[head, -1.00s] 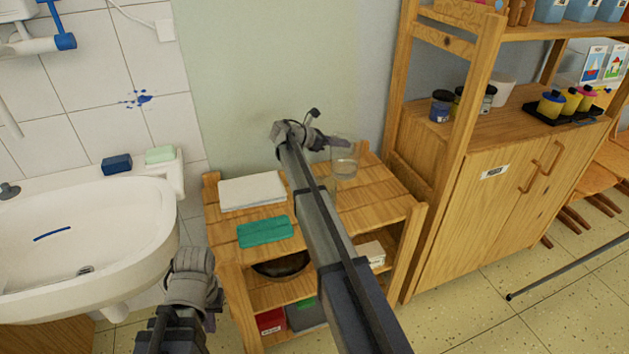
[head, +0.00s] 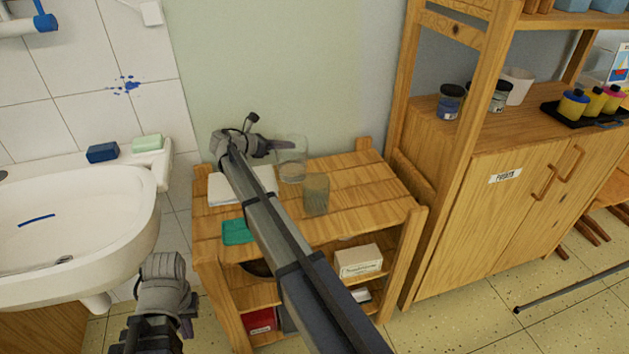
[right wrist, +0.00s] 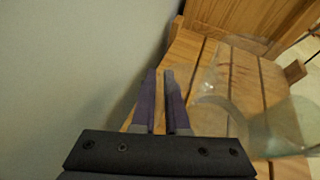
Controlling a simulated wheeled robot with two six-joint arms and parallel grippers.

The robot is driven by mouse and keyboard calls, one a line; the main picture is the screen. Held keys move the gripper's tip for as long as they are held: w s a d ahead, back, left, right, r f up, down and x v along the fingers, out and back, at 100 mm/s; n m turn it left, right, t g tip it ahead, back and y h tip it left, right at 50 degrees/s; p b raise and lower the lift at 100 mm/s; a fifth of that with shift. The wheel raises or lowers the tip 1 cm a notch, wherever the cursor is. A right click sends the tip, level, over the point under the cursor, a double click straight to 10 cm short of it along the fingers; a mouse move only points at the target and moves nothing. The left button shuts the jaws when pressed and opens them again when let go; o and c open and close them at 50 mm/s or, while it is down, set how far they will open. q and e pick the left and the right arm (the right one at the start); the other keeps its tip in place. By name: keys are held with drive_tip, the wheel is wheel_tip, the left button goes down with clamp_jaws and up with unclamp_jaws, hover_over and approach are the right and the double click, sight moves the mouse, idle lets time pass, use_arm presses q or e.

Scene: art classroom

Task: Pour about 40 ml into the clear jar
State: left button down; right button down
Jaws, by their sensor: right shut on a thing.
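A clear jar (head: 316,195) stands upright on the wooden shelf's top, near its middle, with wood showing through it. A second clear vessel (head: 291,160) is at the fingertips of my right gripper (head: 270,146), left of and behind the jar. My right gripper is shut on this vessel. In the right wrist view, the fingers (right wrist: 165,102) are close together and the vessel's transparent wall (right wrist: 235,85) shows to their right. I cannot tell how much liquid it holds. My left gripper (head: 187,322) is low at the left, away from both; its fingers are partly hidden.
White paper (head: 222,188) and a green cloth (head: 236,232) lie on the shelf's top left, partly behind my right arm. A sink (head: 140,235) stands left. A cabinet (head: 470,215) with paint jars (head: 451,102) stands right. The shelf's right top is clear.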

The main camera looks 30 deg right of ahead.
drive_tip(key=shift+s, duration=0.1)
drive_tip(key=shift+s+d+r+m+t+p, duration=0.1)
drive_tip(key=shift+s+r+m+t+p, duration=0.25)
drive_tip(key=shift+s+m+t, duration=0.2)
drive_tip(key=s+r+m+p, duration=0.1)
drive_tip(key=r+p, duration=0.1)
drive_tip(key=s+r+t+p, duration=0.1)
drive_tip(key=r+p, duration=0.2)
drive_tip(key=r+m+p, duration=0.1)
drive_tip(key=r+p, duration=0.1)
drive_tip(key=r, duration=0.1)
drive_tip(key=shift+s+d+r+m+t+p, duration=0.15)
drive_tip(key=shift+s+r+m+t+p, duration=0.1)
drive_tip(key=shift+s+m+p, duration=0.15)
drive_tip(key=shift+s+d+r+m+t+p, duration=0.15)
drive_tip(key=shift+s+r+m+t+p, duration=0.1)
drive_tip(key=shift+s+r+m+t, duration=0.65)
drive_tip(key=shift+s+d+r+m+t+p, duration=0.2)
drive_tip(key=shift+s+r+m+t, duration=0.3)
drive_tip(key=shift+s+r+m, duration=0.6)
drive_tip(key=shift+s+r+m, duration=0.3)
drive_tip(key=shift+s+m, duration=0.15)
drive_tip(key=shift+s, duration=0.05)
drive_tip(key=shift+s+t, duration=0.15)
drive_tip(key=shift+t, duration=0.15)
drive_tip(key=shift+a, duration=0.1)
